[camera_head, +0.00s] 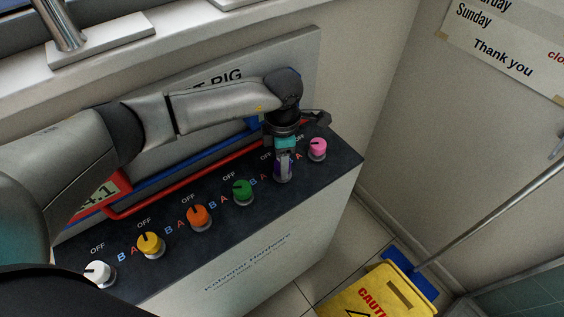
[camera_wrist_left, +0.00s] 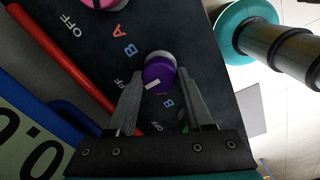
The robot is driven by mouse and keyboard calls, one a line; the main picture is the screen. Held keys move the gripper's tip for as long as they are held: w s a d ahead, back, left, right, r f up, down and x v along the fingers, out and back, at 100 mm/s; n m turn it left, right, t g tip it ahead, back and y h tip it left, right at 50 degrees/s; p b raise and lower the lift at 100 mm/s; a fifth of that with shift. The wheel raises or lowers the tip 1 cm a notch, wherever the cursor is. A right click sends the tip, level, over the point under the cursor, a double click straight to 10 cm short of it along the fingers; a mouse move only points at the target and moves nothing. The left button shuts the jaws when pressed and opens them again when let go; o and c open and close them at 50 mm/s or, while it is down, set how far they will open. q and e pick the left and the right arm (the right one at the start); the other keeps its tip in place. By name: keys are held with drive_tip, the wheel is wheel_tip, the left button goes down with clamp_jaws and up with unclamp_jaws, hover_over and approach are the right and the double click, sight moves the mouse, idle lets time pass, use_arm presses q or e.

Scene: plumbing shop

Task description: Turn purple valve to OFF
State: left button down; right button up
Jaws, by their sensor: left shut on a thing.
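The purple valve (camera_head: 283,168) is the second knob from the right in the row on the dark panel top. In the head view my left gripper (camera_head: 284,158) reaches down over it and hides much of it. In the left wrist view the purple knob (camera_wrist_left: 160,73) sits between the two fingertips of my left gripper (camera_wrist_left: 160,82), which is shut on it. A pale mark shows on the knob's lower-left side in that view. A finger partly covers the OFF label beside it, so I cannot tell the exact setting. My right gripper is not in view.
The pink knob (camera_head: 318,147) is close on the right, the green knob (camera_head: 242,190) on the left. Orange (camera_head: 199,216), yellow (camera_head: 151,243) and white (camera_head: 99,272) knobs continue the row. A red pipe (camera_wrist_left: 62,65) runs behind. A yellow caution bucket (camera_head: 370,298) stands on the floor.

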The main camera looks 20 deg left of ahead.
use_arm(q)
drive_tip(key=shift+r, duration=0.1)
idle(0.4)
drive_tip(key=shift+c, duration=1.4)
unclamp_jaws()
wheel_tip(320, 180, up, 15)
drive_tip(key=shift+s, duration=0.2)
drive_tip(key=shift+d, duration=0.1)
